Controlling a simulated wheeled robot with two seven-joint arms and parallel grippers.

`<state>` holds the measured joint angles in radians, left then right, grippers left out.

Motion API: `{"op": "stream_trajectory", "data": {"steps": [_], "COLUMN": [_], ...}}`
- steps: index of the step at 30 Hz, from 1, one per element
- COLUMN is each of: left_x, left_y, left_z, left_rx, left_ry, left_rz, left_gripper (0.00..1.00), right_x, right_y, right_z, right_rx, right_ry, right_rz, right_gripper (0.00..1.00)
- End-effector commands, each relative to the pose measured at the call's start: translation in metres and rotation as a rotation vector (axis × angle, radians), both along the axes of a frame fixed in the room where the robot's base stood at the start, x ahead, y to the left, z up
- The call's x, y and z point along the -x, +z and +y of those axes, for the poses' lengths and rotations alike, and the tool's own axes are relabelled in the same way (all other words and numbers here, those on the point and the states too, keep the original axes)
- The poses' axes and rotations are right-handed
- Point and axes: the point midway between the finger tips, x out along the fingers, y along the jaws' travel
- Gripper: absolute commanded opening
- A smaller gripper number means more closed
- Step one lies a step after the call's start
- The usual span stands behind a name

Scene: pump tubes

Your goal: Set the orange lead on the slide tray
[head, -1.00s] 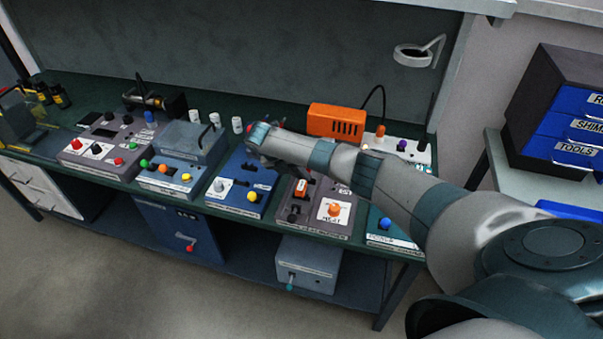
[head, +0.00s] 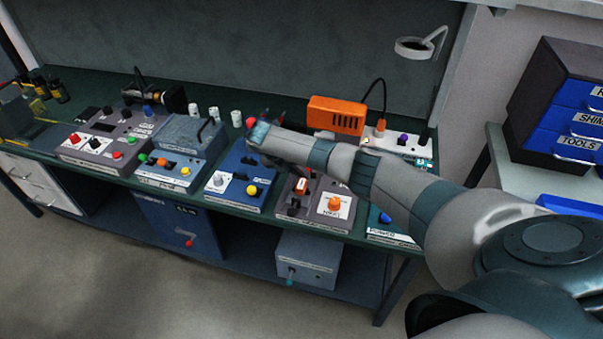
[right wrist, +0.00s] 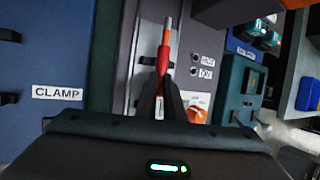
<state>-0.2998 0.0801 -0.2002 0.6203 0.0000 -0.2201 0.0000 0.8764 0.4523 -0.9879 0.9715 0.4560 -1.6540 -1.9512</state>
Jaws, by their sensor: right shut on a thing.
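My right arm reaches across the bench from the right in the head view. Its gripper is mostly hidden behind the wrist, near the blue panel box (head: 238,180). In the right wrist view my right gripper (right wrist: 162,82) is shut on a slim red and orange piece with a grey end, which looks like the orange lead (right wrist: 165,50). It points away from the fingers, over a grey panel. I cannot tell whether its far end touches anything. I cannot make out the slide tray for certain. My left gripper is not in view.
An orange slotted box (head: 336,115) stands behind the arm, beside a white strip (head: 402,145) with coloured plugs. Several panel boxes with knobs line the bench front. Small white vials (head: 214,113) stand behind them. A blue drawer cabinet (head: 570,110) stands at right.

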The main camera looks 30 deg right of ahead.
Motion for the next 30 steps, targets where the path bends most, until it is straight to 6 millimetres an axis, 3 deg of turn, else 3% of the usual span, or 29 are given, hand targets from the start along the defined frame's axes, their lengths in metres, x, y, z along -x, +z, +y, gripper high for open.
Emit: {"op": "stream_trajectory", "data": {"steps": [4, 7, 20, 30], "left_x": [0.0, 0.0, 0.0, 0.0], "left_y": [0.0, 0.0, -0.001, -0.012], "left_z": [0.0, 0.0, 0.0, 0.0], "left_rx": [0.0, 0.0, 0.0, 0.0], "left_ry": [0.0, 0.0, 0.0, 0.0], "left_rz": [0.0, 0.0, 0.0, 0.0], "left_gripper": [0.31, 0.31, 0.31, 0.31], "right_x": [0.0, 0.0, 0.0, -0.003], "right_y": [0.0, 0.0, 0.003, 0.034], "right_z": [0.0, 0.0, 0.002, 0.021], "right_rx": [0.0, 0.0, 0.0, -0.001], "right_ry": [0.0, 0.0, 0.0, 0.002], "right_rz": [0.0, 0.0, 0.0, -0.003], "right_gripper": [0.0, 0.29, 0.3, 0.3]}}
